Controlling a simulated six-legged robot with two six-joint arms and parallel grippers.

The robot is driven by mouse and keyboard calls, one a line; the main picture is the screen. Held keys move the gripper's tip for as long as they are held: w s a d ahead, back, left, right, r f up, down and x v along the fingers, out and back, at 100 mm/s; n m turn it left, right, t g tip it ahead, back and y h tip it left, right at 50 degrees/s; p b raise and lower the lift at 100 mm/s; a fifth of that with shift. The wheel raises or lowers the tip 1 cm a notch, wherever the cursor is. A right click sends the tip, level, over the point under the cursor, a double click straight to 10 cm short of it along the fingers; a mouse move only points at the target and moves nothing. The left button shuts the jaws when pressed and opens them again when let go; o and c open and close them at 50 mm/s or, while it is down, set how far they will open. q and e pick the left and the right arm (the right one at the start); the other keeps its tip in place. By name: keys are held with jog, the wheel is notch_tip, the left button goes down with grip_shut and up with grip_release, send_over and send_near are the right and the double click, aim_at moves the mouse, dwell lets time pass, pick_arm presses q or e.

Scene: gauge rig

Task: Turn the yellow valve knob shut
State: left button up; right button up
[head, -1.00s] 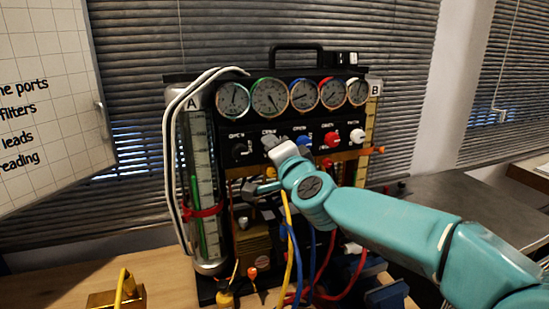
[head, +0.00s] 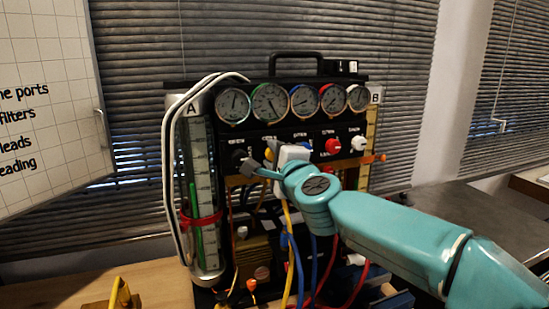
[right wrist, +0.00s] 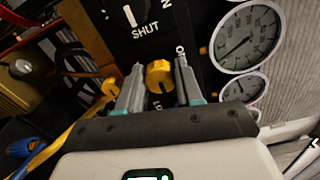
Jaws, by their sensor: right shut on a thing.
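The yellow valve knob (right wrist: 158,76) sits on the black panel between my right gripper's two fingers in the right wrist view. In the head view only a bit of yellow shows between the fingers. My right gripper (right wrist: 160,82) is shut on the knob, one finger on each side; it also shows in the head view (head: 262,159), in front of the left part of the knob row. A white mark and the word SHUT show by a black knob (right wrist: 132,8) beside it. My left gripper is out of view.
A row of gauges (head: 270,102) runs above the knobs. A red knob (head: 333,146) and a white knob (head: 358,143) are to the right. Yellow, blue and red hoses hang below my wrist. A clear tube (head: 203,190) with white cables stands at left.

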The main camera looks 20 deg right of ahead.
dwell(0.4)
jog(key=o, duration=1)
jog(key=shift+o, duration=0.2)
jog(key=shift+s, duration=0.1)
jog(key=s, duration=1.6)
jog(key=shift+d, duration=0.3)
jog(key=shift+s, duration=0.1)
